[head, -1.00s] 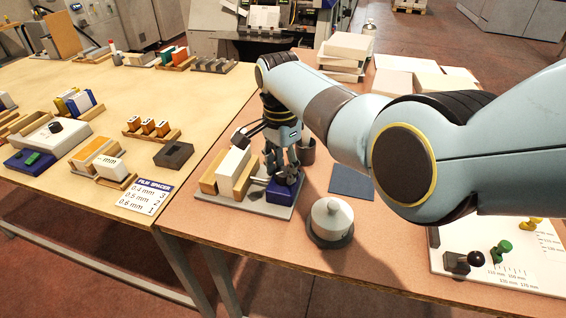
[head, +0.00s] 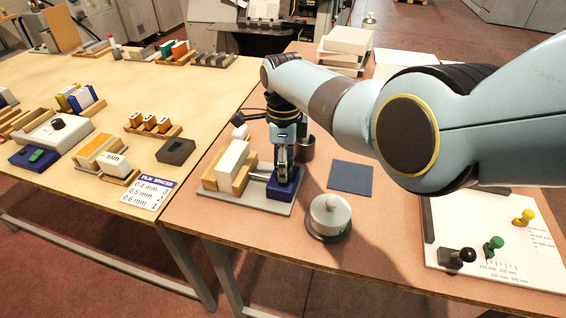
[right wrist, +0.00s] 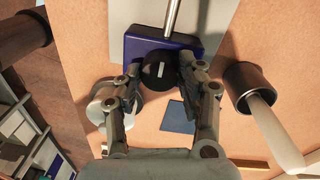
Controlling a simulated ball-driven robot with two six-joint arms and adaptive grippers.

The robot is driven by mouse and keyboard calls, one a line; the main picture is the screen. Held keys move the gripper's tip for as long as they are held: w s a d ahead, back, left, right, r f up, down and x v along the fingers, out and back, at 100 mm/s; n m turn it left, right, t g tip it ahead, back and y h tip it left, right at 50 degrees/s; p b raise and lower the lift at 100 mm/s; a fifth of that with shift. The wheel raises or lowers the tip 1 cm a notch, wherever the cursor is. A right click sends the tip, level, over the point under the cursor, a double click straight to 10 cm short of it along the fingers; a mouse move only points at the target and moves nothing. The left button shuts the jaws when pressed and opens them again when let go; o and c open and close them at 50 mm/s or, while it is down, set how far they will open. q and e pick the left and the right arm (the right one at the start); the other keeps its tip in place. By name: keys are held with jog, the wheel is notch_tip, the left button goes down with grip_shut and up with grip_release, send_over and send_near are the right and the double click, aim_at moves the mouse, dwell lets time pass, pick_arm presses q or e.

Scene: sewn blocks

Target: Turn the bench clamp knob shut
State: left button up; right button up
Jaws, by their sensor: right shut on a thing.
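The bench clamp (head: 279,193) is a blue block with a metal screw on a grey plate (head: 238,198), facing a white block (head: 232,166) set between wooden pieces. In the right wrist view the blue clamp body (right wrist: 195,42) carries a round black knob (right wrist: 161,71) with a pale bar mark on it. My right gripper (head: 284,172) reaches down over the clamp. In the right wrist view my right gripper (right wrist: 160,85) has its fingers on both sides of the knob, shut on it. In the head view the knob is hidden by the fingers. My left gripper is not in view.
A round lidded pot (head: 329,216) stands close in front of the clamp. A dark cup (head: 304,147) stands behind it, and a blue-grey pad (head: 351,179) lies to the right. A white board with small knobs (head: 495,250) is at the front right.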

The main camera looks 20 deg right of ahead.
jog(key=shift+m, duration=0.3)
jog(key=o, duration=1.2)
jog(key=shift+c, duration=0.2)
notch_tip(320, 180, up, 12)
jog(key=shift+w+d, duration=0.15)
jog(key=shift+w, duration=0.15)
jog(key=shift+s, duration=0.1)
